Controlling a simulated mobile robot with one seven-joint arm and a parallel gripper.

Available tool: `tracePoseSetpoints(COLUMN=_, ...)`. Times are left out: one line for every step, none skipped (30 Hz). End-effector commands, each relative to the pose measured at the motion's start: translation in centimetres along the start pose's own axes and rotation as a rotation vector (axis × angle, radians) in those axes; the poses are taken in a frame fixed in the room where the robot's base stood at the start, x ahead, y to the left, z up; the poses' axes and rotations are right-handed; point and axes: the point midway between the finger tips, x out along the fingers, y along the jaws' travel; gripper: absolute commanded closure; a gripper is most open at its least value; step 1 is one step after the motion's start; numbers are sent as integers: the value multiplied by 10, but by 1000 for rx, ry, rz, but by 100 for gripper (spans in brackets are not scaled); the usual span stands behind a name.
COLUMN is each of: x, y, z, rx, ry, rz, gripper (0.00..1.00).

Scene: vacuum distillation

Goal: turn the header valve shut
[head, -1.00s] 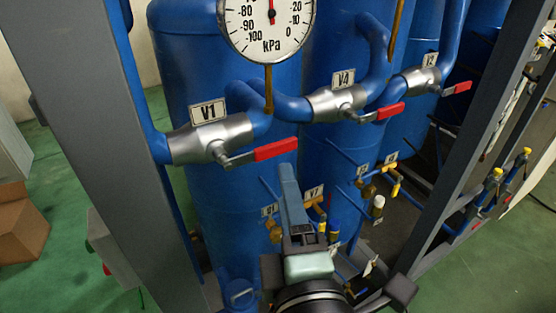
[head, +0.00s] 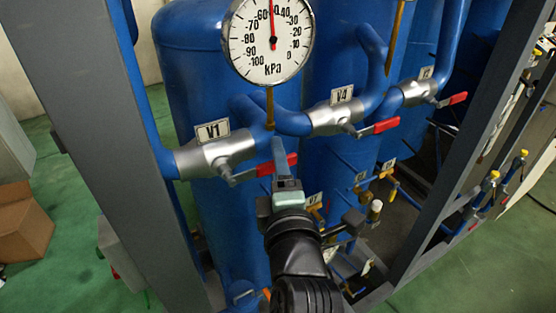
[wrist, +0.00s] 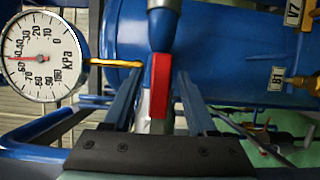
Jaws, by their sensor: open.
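The valve labelled V1 (head: 215,155) is a silver body on a blue pipe at the left, with a red-gripped lever (head: 292,160) pointing right. My gripper (head: 279,150) is at this lever, and a finger covers part of the red grip in the head view. In the wrist view the red grip (wrist: 160,85) lies between the two open fingers (wrist: 157,95), with gaps visible on both sides. Valve V4 (head: 335,117) and a further valve (head: 420,91) also have red levers pointing right. Which one is the header valve is not marked.
A round kPa gauge (head: 268,42) stands on a brass stem just above and behind my gripper. Blue tanks (head: 195,85) are behind the valves. Grey frame posts (head: 100,150) flank the left side. Small brass valves (head: 388,170) sit lower right.

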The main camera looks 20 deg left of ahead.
Motion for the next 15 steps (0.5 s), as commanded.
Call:
tracePoseSetpoints(x=0, y=0, z=0, rx=0, ry=0, rz=0, gripper=43)
tracePoseSetpoints(x=0, y=0, z=0, rx=0, ry=0, rz=0, gripper=44)
tracePoseSetpoints(x=0, y=0, z=0, rx=0, ry=0, rz=0, gripper=52)
tracePoseSetpoints(x=0, y=0, z=0, rx=0, ry=0, rz=0, gripper=57)
tracePoseSetpoints(x=0, y=0, z=0, rx=0, ry=0, rz=0, gripper=62)
tracePoseSetpoints(x=0, y=0, z=0, rx=0, ry=0, rz=0, gripper=70)
tracePoseSetpoints(x=0, y=0, z=0, rx=0, ry=0, rz=0, gripper=75)
tracePoseSetpoints(x=0, y=0, z=0, rx=0, ry=0, rz=0, gripper=80)
tracePoseSetpoints(x=0, y=0, z=0, rx=0, ry=0, rz=0, gripper=88)
tracePoseSetpoints(x=0, y=0, z=0, rx=0, ry=0, rz=-1, gripper=93)
tracePoseSetpoints(x=0, y=0, z=0, rx=0, ry=0, rz=-1, gripper=98)
tracePoseSetpoints(x=0, y=0, z=0, rx=1, ry=0, rz=-1, gripper=100)
tracePoseSetpoints(x=0, y=0, z=0, rx=1, ry=0, rz=-1, gripper=100)
tracePoseSetpoints(x=0, y=0, z=0, rx=1, ry=0, rz=-1, gripper=100)
tracePoseSetpoints(x=0, y=0, z=0, rx=0, ry=0, rz=-1, gripper=100)
